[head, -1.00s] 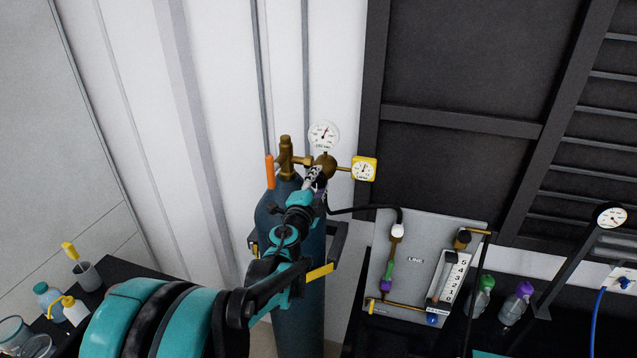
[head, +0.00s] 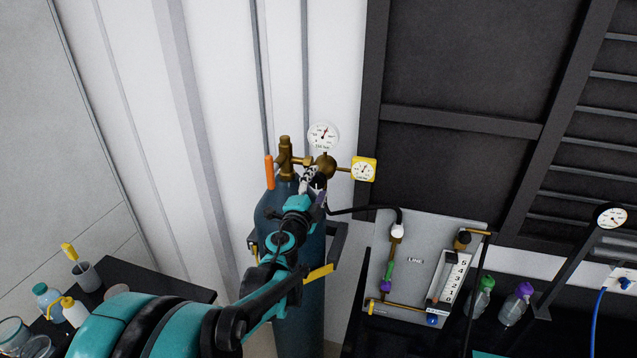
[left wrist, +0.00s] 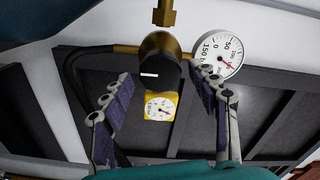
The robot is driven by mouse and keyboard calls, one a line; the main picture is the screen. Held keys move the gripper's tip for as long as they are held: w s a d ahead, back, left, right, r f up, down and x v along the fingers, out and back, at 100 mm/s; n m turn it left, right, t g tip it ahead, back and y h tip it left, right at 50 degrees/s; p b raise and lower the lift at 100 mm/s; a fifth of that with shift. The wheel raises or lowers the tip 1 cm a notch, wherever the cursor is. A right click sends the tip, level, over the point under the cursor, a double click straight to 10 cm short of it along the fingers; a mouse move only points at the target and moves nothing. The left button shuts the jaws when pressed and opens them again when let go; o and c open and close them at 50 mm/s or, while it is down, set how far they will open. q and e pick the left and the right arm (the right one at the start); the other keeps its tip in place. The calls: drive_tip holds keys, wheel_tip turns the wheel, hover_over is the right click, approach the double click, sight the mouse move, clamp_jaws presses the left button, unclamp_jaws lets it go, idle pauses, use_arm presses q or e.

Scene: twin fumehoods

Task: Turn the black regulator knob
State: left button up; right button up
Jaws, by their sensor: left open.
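The black regulator knob (left wrist: 156,75), with a white mark on its face, shows in the left wrist view in front of the brass regulator body (left wrist: 158,45). In the head view the brass regulator (head: 325,165) sits atop the teal gas cylinder (head: 305,310), and my gripper largely hides the knob. My left gripper (left wrist: 163,79) is open, with one finger on each side of the knob in the wrist view. The fingers look apart from the knob, though depth is hard to judge. It also shows just below the regulator in the head view (head: 315,181). My right gripper is not in view.
A white gauge (head: 323,135) and a yellow gauge (head: 364,170) flank the regulator closely. A black hose runs right to the line panel (head: 418,250). An orange handle (head: 269,172) is left of the brass valve (head: 286,158). Bottles stand at lower left.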

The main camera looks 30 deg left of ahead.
use_arm(q)
drive_tip(key=v, duration=1)
drive_tip(key=shift+s, duration=0.2)
drive_tip(key=shift+d, duration=0.15)
drive_tip(key=s+d+f+n+g+y+b, duration=0.1)
drive_tip(key=s+f+n+g+y+b, duration=0.15)
drive_tip(key=f+n+b, duration=0.35)
drive_tip(key=s+d+f+n+g+y+b, duration=0.1)
drive_tip(key=s+f+n+g+b, duration=0.2)
drive_tip(key=f+b, duration=0.4)
drive_tip(key=s+d+f+n+g+h+b, duration=0.1)
drive_tip(key=s+d+f+g+h+b, duration=0.1)
drive_tip(key=s+d+f, duration=0.3)
drive_tip(key=s+d+f+n+g+h+b, duration=0.1)
drive_tip(key=s+d+f+g+h+b, duration=0.2)
drive_tip(key=d+f, duration=0.8)
wheel_tip(320, 180, down, 5)
drive_tip(key=s+h+b, duration=0.1)
drive_tip(key=s+h, duration=0.1)
drive_tip(key=shift+s+n+b, duration=0.3)
drive_tip(key=shift+s, duration=0.1)
drive_tip(key=shift+f+h, duration=0.1)
drive_tip(key=shift+h, duration=0.15)
idle(2.7)
